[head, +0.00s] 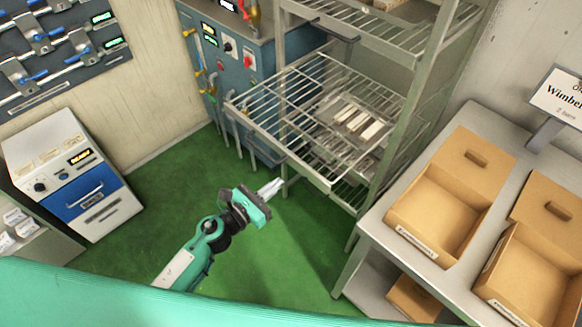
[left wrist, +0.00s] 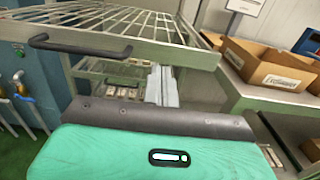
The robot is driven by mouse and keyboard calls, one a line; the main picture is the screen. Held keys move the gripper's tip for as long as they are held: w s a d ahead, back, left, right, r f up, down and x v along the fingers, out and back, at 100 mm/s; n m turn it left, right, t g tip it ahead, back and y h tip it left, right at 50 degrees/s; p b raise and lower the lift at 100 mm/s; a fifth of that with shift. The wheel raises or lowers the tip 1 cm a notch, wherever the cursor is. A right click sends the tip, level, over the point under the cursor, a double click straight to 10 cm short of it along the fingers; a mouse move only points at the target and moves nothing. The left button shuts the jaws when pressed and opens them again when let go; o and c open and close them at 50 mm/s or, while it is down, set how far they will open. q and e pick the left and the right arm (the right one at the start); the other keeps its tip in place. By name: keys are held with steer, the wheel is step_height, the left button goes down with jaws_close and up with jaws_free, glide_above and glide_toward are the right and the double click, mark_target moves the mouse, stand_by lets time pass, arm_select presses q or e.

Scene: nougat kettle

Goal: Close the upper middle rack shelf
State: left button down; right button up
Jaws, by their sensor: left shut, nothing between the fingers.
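The metal rack (head: 385,150) stands at the centre right of the head view. One of its wire shelves, the upper middle one as far as I can tell (head: 262,98), is pulled out toward the front left. In the left wrist view this pulled-out shelf (left wrist: 135,22) crosses the top, with a dark handle (left wrist: 80,47) on its front edge. My left gripper (head: 274,187) is shut and empty, just in front of the shelf's front edge and apparently lower. Its fingers also show in the left wrist view (left wrist: 162,78). My right gripper is not in view.
A blue machine (head: 235,70) stands behind and left of the rack. A table (head: 370,222) with cardboard boxes (head: 440,215) stands at the right. A white and blue appliance (head: 75,180) is at the left. Green floor (head: 150,180) between them is clear.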

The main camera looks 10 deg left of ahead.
mark_target(299, 166)
arm_select(q)
steer(key=p+x, duration=0.1)
steer(key=x, duration=0.3)
steer(key=shift+w+d+r+p, duration=0.15)
steer(key=shift+w+d+p, duration=0.1)
steer(key=shift+w+p, duration=0.05)
steer(key=shift+w+d, duration=0.45)
steer(key=shift+w, duration=0.15)
